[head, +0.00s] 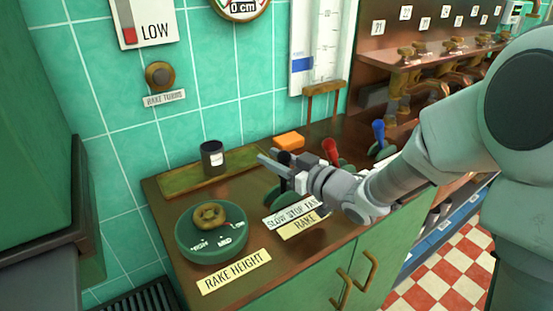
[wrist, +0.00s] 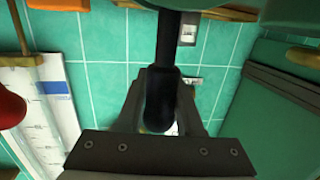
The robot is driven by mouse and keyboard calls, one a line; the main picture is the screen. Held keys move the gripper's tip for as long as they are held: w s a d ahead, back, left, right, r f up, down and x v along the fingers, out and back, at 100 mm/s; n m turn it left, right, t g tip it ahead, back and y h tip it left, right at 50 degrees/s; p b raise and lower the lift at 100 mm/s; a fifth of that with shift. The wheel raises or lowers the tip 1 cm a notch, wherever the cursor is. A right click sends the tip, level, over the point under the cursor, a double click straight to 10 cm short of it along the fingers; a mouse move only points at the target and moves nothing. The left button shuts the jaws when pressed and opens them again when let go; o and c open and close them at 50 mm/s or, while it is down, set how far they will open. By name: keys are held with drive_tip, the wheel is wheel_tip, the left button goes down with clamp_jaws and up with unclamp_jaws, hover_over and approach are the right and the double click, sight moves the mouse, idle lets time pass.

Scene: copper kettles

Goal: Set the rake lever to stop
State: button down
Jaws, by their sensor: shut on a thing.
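The rake lever has a black grip (wrist: 160,102), which sits between the two fingers of my gripper (wrist: 163,82) in the wrist view. My gripper is shut on it. In the head view my gripper (head: 281,161) reaches in from the right over the counter, with the dark knob between its fingers. The SLOW STOP FAST plate (head: 292,214) lies in front of the lever, above the RAKE plate (head: 302,224). I cannot tell which mark the lever stands at.
A red lever (head: 330,148) and a blue lever (head: 378,132) stand to the right. The round RAKE HEIGHT dial (head: 211,245) is at the left front. A dark cup (head: 212,158) and an orange block (head: 288,139) stand toward the wall.

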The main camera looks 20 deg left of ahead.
drive_tip(key=c, duration=0.6)
unclamp_jaws()
drive_tip(key=shift+o, duration=0.2)
drive_tip(key=p+v, duration=0.1)
drive_tip(key=v, duration=1.6)
drive_tip(key=shift+s+d+p, duration=0.15)
drive_tip(key=shift+s+p, duration=0.05)
drive_tip(key=shift+p, duration=0.15)
drive_tip(key=shift+r, duration=0.15)
